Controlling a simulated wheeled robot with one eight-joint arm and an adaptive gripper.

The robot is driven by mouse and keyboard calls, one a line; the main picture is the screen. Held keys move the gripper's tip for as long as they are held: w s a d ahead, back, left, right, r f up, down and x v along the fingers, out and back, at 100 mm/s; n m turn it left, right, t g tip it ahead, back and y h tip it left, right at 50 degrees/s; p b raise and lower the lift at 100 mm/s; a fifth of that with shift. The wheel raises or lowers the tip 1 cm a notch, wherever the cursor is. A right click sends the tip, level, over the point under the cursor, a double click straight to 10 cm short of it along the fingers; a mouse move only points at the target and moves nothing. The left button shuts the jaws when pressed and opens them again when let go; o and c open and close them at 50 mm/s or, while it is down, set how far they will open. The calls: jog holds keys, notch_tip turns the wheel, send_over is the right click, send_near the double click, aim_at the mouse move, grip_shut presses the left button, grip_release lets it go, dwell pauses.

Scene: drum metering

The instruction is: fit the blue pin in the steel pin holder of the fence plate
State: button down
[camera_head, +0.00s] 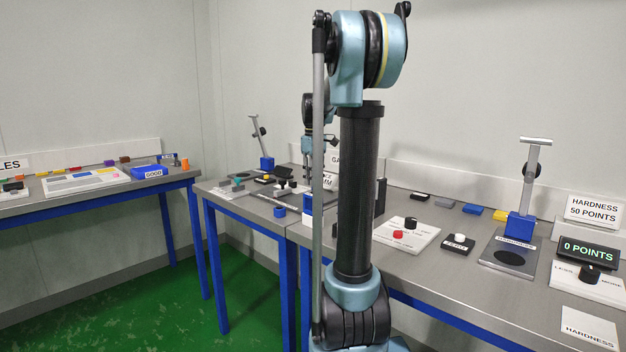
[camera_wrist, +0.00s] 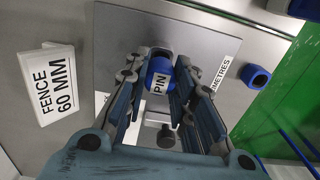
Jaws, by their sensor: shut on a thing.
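In the wrist view, a blue pin (camera_wrist: 160,82) with a white label reading PIN sits between the fingers of my gripper (camera_wrist: 160,70), which is shut on it. The pin is over the grey fence plate (camera_wrist: 118,28); I cannot tell whether its lower end touches anything. The steel pin holder cannot be made out, and the fingers and pin hide part of the plate. In the head view, my arm hides most of the gripper area.
A sign reading FENCE 60 MM (camera_wrist: 57,85) stands left of the plate in the wrist view. A blue piece with a dark opening (camera_wrist: 256,76) lies at the right, near the table edge. A dark knob (camera_wrist: 165,134) shows between the fingers. The right table (camera_head: 440,275) holds several devices.

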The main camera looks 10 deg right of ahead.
jog(key=shift+f, duration=1.45)
jog(key=c, duration=1.3)
grip_release()
jog(key=shift+r, duration=0.1)
notch_tip(320, 180, up, 12)
jog(key=shift+f, duration=0.15)
